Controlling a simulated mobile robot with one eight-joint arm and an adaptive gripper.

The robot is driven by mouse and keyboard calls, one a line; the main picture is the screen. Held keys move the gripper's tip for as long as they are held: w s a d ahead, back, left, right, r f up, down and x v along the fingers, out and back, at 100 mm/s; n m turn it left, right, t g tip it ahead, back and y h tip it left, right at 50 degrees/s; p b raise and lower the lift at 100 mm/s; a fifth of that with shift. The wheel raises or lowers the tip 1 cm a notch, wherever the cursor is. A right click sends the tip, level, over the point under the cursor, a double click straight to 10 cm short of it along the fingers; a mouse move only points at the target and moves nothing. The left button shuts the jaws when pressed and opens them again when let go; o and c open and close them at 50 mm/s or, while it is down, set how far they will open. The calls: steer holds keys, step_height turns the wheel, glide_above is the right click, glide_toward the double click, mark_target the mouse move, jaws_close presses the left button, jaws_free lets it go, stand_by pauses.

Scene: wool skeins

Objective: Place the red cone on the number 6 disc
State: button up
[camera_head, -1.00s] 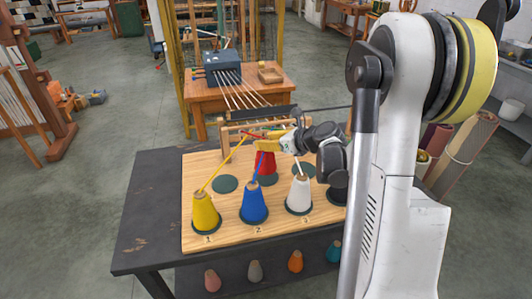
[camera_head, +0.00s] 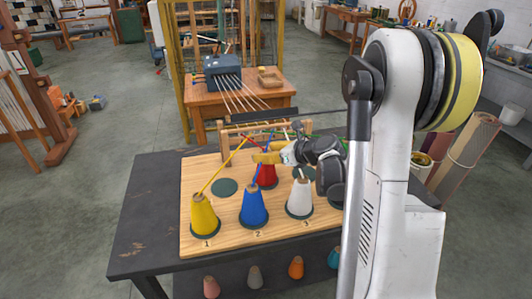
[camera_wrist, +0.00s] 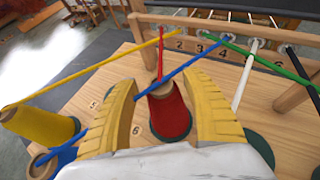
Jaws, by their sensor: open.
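The red cone (camera_head: 267,177) stands upright on a dark green disc in the middle of the board's back row. My gripper (camera_head: 262,153) is at the cone's upper part. In the wrist view my gripper (camera_wrist: 167,85) is open, with one yellow finger on each side of the cone. Contact cannot be told.
Yellow (camera_head: 203,216), blue (camera_head: 253,207) and white (camera_head: 299,199) cones stand in the front row. An empty disc (camera_head: 224,187) lies left of the red cone. Blue yarn (camera_wrist: 185,67) crosses between my fingers. The numbered rack (camera_wrist: 225,50) stands behind.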

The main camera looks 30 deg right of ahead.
steer(key=p+v, duration=0.4)
steer(key=v, duration=0.8)
steer(key=s+a+r+n+g, duration=0.2)
steer(key=a+n, duration=0.5)
steer(key=s+a+r+n+g, duration=0.2)
steer(key=a+n, duration=0.4)
steer(key=a, duration=0.1)
steer(key=s+a+r+n+h, duration=0.1)
steer(key=s+a+n+h, duration=0.1)
steer(key=s+n, duration=0.4)
steer(key=s+a+r+n+h, duration=0.1)
steer(key=s+a+n, duration=0.4)
steer(key=n, duration=0.8)
steer(key=shift+s+a+g+h, duration=0.2)
steer(key=shift+s+g+h, duration=0.2)
steer(key=shift+s, duration=0.55)
steer(key=shift+r, duration=0.1)
